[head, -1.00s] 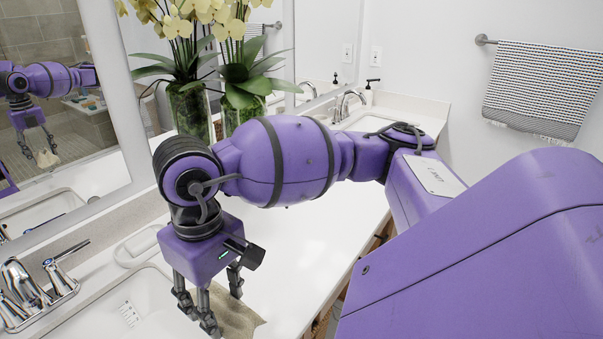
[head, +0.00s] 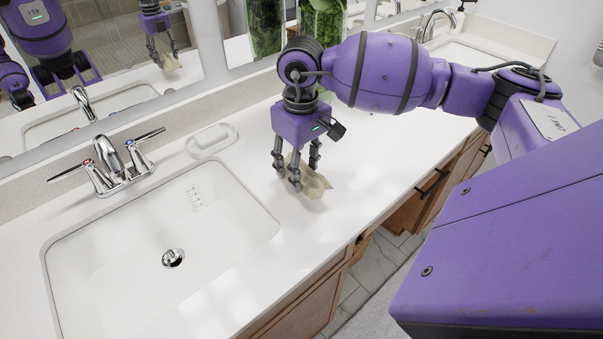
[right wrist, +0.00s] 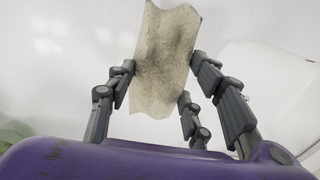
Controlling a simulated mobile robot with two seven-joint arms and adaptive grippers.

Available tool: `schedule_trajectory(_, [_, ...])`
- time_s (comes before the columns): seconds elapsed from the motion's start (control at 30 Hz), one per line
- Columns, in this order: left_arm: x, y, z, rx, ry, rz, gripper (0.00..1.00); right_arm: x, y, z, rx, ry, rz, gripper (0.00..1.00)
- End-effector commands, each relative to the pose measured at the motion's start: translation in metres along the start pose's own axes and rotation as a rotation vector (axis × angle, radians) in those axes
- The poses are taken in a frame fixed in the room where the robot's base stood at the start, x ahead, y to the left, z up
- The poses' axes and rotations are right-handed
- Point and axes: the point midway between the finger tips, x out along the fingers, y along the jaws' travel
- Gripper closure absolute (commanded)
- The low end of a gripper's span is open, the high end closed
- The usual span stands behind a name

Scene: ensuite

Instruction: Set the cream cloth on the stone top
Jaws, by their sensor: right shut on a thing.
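The cream cloth (head: 314,184) is a crumpled piece at the fingertips of my right gripper (head: 297,180), low over the white stone top (head: 370,170) to the right of the near sink. My right gripper points down and is shut on the cloth. In the right wrist view the cloth (right wrist: 167,60) stands between the fingers (right wrist: 170,95), with the pale top behind it. I cannot tell whether its lower edge touches the top. My left gripper does not show directly in the head view.
The near sink (head: 150,250) and its chrome faucet (head: 110,160) lie left of the cloth. A white soap dish (head: 212,140) stands behind the sink. Glass vases (head: 322,30) stand at the back. A second faucet (head: 435,22) is farther right. Clear top lies right of the gripper.

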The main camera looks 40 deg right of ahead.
Motion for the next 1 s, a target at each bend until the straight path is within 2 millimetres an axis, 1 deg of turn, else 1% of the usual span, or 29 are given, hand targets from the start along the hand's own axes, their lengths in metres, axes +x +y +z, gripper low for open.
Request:
schedule_trajectory(0.17, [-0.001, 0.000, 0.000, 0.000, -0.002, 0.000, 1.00, 0.009, 0.004, -0.006, 0.000, 0.000, 0.000, 0.77])
schedule_trajectory(0.23, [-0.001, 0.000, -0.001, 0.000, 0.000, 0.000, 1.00, 0.017, 0.006, -0.009, 0.001, -0.002, -0.001, 0.77])
schedule_trajectory(0.33, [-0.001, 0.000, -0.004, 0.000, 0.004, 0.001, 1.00, 0.033, 0.005, -0.008, 0.000, -0.002, -0.001, 0.77])
schedule_trajectory(0.4, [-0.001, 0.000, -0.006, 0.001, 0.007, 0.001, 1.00, 0.041, 0.006, -0.008, -0.001, -0.001, 0.000, 0.77])
schedule_trajectory(0.67, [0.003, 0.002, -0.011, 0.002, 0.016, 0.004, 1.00, 0.043, 0.006, -0.009, -0.001, 0.001, 0.001, 0.77])
schedule_trajectory(0.8, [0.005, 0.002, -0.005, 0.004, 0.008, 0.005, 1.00, 0.049, 0.006, -0.008, -0.001, -0.001, 0.001, 0.77])
schedule_trajectory(0.83, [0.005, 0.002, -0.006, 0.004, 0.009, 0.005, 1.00, 0.048, 0.006, -0.008, -0.001, -0.001, 0.001, 0.50])
schedule_trajectory(0.93, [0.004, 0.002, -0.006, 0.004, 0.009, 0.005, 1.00, 0.046, 0.006, -0.009, -0.001, 0.000, 0.001, 0.37])
schedule_trajectory(0.97, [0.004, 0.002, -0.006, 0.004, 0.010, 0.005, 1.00, 0.046, 0.006, -0.009, -0.001, 0.000, 0.001, 0.34])
schedule_trajectory(1.0, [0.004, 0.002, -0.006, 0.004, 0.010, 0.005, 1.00, 0.046, 0.006, -0.009, -0.001, 0.001, 0.001, 0.34])
